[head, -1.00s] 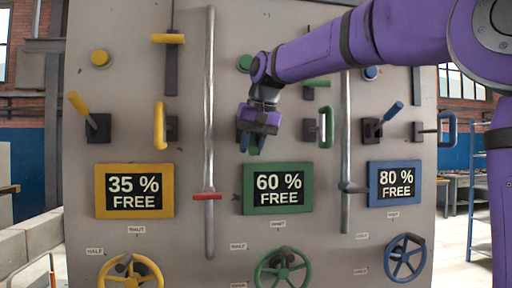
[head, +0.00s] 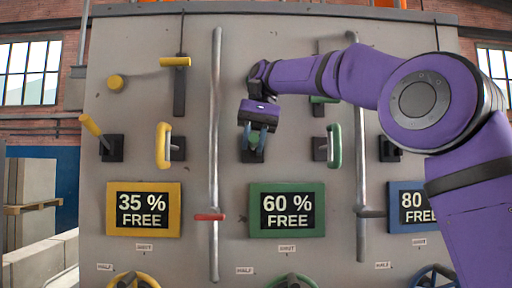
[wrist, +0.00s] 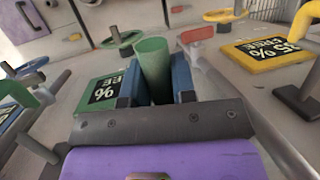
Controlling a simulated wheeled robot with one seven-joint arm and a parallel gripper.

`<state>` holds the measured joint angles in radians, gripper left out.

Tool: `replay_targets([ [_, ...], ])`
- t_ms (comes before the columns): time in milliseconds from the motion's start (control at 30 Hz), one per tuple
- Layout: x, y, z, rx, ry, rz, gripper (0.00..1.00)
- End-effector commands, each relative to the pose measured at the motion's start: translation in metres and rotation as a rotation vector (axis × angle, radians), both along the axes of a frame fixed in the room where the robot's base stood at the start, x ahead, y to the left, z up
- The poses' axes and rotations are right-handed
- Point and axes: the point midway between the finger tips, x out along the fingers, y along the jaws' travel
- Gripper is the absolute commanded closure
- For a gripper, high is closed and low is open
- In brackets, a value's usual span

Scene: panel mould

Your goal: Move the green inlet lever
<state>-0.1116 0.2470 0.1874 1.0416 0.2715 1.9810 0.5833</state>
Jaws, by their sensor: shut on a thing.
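The green inlet lever (wrist: 152,68) is a round green handle on the panel. In the wrist view it stands between the two blue fingers of my gripper (wrist: 156,88), which is shut on it. In the head view my purple gripper (head: 253,146) is at the lever's dark mount, above the green display (head: 288,232) reading "60 % FREE". Only a little of the green lever (head: 254,137) shows there between the fingers; the rest is hidden by the gripper.
Right of the gripper is a green loop handle (head: 335,146). To the left are a vertical pipe (head: 215,110) with a red handle (head: 209,217), a yellow loop handle (head: 162,146) and a yellow lever (head: 91,125). My arm covers part of the blue display (head: 408,200).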

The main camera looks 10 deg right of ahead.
Motion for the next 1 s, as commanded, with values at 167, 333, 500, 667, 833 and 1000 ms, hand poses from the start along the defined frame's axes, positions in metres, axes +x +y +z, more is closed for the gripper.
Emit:
replay_targets([
  [167,0.0004,-0.0006,0.0023,0.004,0.018,-0.002,1.0],
  [333,0.0003,-0.0007,0.0026,0.004,0.02,-0.002,1.0],
  [500,0.0003,-0.0008,0.0026,0.005,0.02,-0.002,1.0],
  [667,0.0003,-0.0007,0.0025,0.004,0.02,-0.002,0.49],
  [833,0.0003,-0.0006,0.0022,0.004,0.021,-0.001,0.49],
  [1000,-0.0004,-0.0005,0.001,0.001,0.007,-0.001,0.49],
])
